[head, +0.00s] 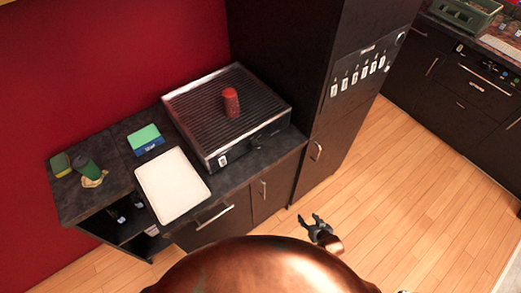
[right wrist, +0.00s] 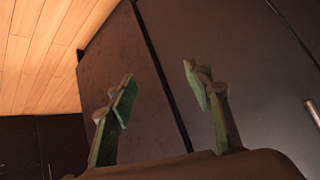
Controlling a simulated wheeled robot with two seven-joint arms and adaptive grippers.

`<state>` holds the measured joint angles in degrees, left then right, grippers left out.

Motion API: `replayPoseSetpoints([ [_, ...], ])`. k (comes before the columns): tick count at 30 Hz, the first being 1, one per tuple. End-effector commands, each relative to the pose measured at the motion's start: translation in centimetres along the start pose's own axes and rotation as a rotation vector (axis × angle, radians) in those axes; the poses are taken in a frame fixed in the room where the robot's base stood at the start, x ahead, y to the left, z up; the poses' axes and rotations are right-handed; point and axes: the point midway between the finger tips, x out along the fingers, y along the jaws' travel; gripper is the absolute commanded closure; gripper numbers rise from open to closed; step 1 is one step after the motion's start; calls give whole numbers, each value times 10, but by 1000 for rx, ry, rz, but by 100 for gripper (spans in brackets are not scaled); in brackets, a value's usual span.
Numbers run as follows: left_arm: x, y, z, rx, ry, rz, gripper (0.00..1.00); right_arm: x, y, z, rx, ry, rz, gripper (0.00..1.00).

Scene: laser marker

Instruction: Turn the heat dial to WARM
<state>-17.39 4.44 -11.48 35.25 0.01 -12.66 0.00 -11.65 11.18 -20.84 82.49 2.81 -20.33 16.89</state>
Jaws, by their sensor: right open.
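A black grill (head: 245,88) with a ribbed top stands on the dark counter. Its front face carries a small white label (head: 222,160) at the left end. A heat dial and a WARM mark are too small to make out on that front. My right gripper (head: 310,219) is open and empty, low in front of the cabinets and well apart from the grill. In the right wrist view its two green-grey fingers (right wrist: 160,88) are spread before dark cabinet doors, with nothing between them. My left gripper is not in view.
A red can-like object (head: 231,102) stands on the grill. A tall dark cabinet (head: 290,40) with a row of switches (head: 357,77) rises at right. Wooden floor is clear.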

Motion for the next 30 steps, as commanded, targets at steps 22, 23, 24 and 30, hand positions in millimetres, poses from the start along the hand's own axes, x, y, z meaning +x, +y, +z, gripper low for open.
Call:
replayPoseSetpoints([
  [22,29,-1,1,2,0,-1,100,-169,-238,-334,153,583,-598,54],
  [23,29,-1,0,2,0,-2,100,-167,-240,-336,154,585,-600,54],
  [24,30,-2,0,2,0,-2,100,-164,-242,-339,154,585,-600,54],
  [30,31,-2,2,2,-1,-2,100,-142,-257,-356,154,584,-599,54],
])
